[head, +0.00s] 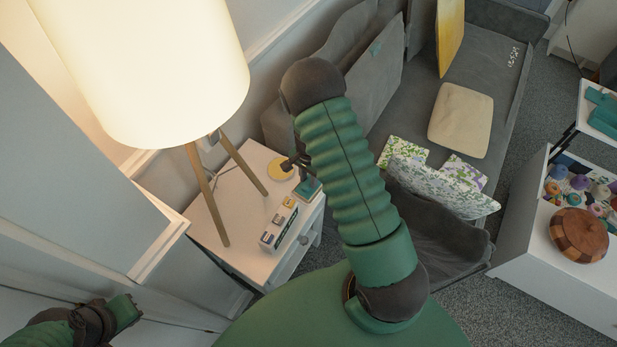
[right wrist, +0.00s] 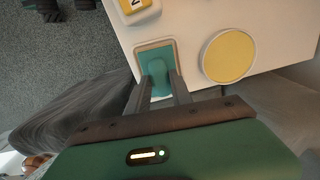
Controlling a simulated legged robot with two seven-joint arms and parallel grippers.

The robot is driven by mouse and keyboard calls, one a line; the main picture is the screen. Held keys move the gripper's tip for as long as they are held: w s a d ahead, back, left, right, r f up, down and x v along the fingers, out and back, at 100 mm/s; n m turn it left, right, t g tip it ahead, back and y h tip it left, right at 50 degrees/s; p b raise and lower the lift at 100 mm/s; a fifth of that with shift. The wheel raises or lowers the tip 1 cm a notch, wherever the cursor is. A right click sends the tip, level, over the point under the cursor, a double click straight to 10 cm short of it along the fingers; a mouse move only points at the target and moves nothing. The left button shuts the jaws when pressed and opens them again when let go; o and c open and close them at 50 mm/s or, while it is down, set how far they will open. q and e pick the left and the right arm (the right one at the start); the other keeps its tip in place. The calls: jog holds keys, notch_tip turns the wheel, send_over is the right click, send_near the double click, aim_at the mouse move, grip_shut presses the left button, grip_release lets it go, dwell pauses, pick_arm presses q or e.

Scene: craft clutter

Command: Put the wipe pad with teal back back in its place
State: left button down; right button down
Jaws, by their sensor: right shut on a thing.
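The wipe pad with teal back (right wrist: 154,60) is between the fingertips of my right gripper (right wrist: 160,78) in the right wrist view. It is over or in a small teal square place with a pale rim (right wrist: 170,43); I cannot tell whether it touches the bottom. In the head view the teal square (head: 309,187) shows on the white side table (head: 236,177), by my right gripper (head: 297,163), which is partly hidden by my arm. My left gripper (head: 128,311) is at the lower left, away from the table, its jaw unclear.
A round yellow disc (right wrist: 229,56) lies right beside the square place. A pale box with yellow-topped blocks (head: 279,224) stands near the table's front. Lamp legs (head: 207,195) rise from the table. A grey sofa (head: 400,107) with cushions stands beyond.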

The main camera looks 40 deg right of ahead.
jog(key=shift+f, duration=0.3)
jog(key=c, duration=1.1)
grip_release()
jog(key=shift+o, duration=0.2)
notch_tip(320, 180, up, 17)
jog(key=p, duration=0.1)
jog(key=shift+f, duration=0.2)
